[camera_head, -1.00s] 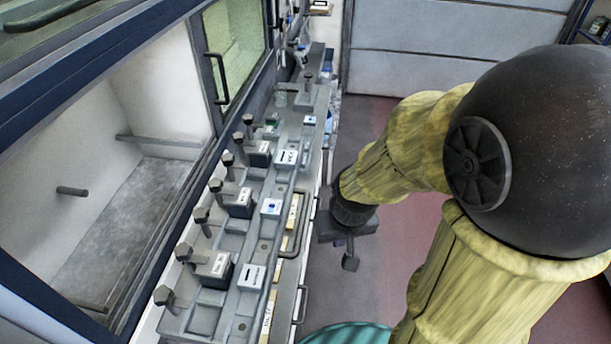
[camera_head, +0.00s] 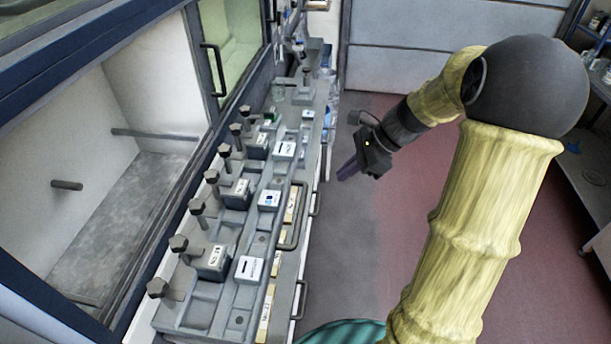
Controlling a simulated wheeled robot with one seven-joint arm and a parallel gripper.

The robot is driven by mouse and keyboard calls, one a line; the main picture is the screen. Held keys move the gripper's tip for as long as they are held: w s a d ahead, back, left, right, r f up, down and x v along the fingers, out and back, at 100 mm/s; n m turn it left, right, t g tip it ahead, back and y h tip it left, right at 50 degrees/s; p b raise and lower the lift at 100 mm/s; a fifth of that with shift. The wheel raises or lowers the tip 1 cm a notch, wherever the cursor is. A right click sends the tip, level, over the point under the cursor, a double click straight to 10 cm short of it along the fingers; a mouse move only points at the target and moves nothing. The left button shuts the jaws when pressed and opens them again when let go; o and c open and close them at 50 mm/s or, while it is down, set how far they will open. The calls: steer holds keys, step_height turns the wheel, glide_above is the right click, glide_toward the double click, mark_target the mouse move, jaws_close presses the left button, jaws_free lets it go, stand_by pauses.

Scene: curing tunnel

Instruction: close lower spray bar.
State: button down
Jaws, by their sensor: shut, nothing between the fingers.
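My gripper (camera_head: 352,172) is shut and empty. Which part is the lower spray bar is not clear. Inside the open chamber (camera_head: 140,215) at left, a thin bar (camera_head: 155,134) runs along the back wall. A short grey peg (camera_head: 67,185) sticks out of the white wall, and another short bar (camera_head: 80,299) shows low at the chamber's front. A row of dark knobs on stems (camera_head: 197,208) stands along the bench's left side.
The grey bench (camera_head: 205,312) carries several small labelled boxes (camera_head: 248,269) and has grey handles (camera_head: 290,225) on its right side. A glass door (camera_head: 232,45) with a dark handle is behind. Shelving stands at far right; the floor between is clear.

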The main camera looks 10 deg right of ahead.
steer(key=w+d+r+m+y, duration=0.1)
steer(key=w+d+r+m, duration=0.1)
steer(key=shift+w+m+t+y, duration=0.15)
steer(key=shift+m+t+y, duration=0.15)
steer(key=shift+m+t, duration=0.1)
steer(key=a+r+p+x, duration=0.1)
steer(key=x, duration=0.5)
steer(key=a+r+p+x, duration=0.1)
steer(key=p+x, duration=0.1)
steer(key=x, duration=0.4)
steer(key=shift+w+a+f, duration=0.3)
steer(key=shift+w, duration=0.1)
steer(key=shift+w, duration=0.15)
